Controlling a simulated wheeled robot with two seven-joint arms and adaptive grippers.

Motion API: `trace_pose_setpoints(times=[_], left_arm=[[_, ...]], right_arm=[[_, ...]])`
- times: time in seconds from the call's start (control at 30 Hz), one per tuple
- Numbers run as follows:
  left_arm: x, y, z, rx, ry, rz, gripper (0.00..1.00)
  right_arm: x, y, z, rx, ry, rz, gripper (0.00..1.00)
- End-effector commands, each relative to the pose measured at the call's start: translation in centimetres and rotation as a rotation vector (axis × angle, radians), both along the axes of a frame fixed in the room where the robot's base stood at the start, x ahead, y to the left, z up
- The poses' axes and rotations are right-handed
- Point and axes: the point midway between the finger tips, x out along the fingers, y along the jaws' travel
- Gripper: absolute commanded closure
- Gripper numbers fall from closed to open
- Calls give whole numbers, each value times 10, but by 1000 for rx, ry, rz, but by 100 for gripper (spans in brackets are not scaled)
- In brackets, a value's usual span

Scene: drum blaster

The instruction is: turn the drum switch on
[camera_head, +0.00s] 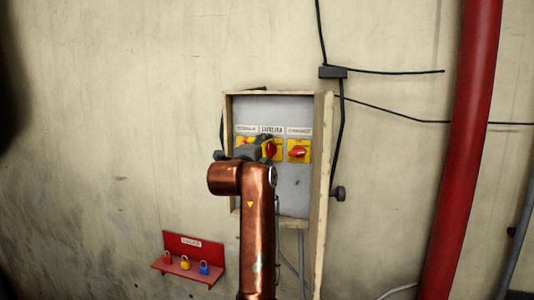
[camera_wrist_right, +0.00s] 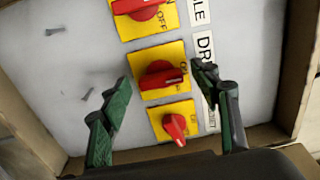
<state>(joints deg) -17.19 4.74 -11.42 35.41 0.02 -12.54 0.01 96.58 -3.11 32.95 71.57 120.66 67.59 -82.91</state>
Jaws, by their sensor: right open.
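The middle switch, with a red knob on a yellow plate, is in the wall box (camera_head: 270,148). In the right wrist view its label starts with "DR" and its knob (camera_wrist_right: 160,76) points towards the label, upright in the head view; its exact ON or OFF setting is hard to read. My right gripper (camera_wrist_right: 162,78) is open, its green-black fingers on either side of this knob, with no clear contact. My left gripper is not in view.
A right-hand switch (camera_head: 298,151) has its knob lying sideways. A left-hand switch (camera_wrist_right: 142,8) is partly hidden in the head view. The box has a raised wooden frame (camera_head: 321,190). A red padlock shelf (camera_head: 190,272) is below left, and a red pipe (camera_head: 465,150) stands right.

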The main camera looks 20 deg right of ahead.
Motion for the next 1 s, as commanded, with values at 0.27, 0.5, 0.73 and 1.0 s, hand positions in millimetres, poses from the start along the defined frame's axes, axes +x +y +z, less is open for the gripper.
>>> trace_pose_setpoints(times=[0.27,0.5,0.73,1.0], left_arm=[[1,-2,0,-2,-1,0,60],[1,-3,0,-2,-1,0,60],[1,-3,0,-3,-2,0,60],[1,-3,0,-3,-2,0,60]], right_arm=[[-41,30,0,1,-3,4,44],[-78,55,-1,1,-1,3,44],[-94,65,0,0,0,2,44],[-95,65,0,1,1,1,44]])
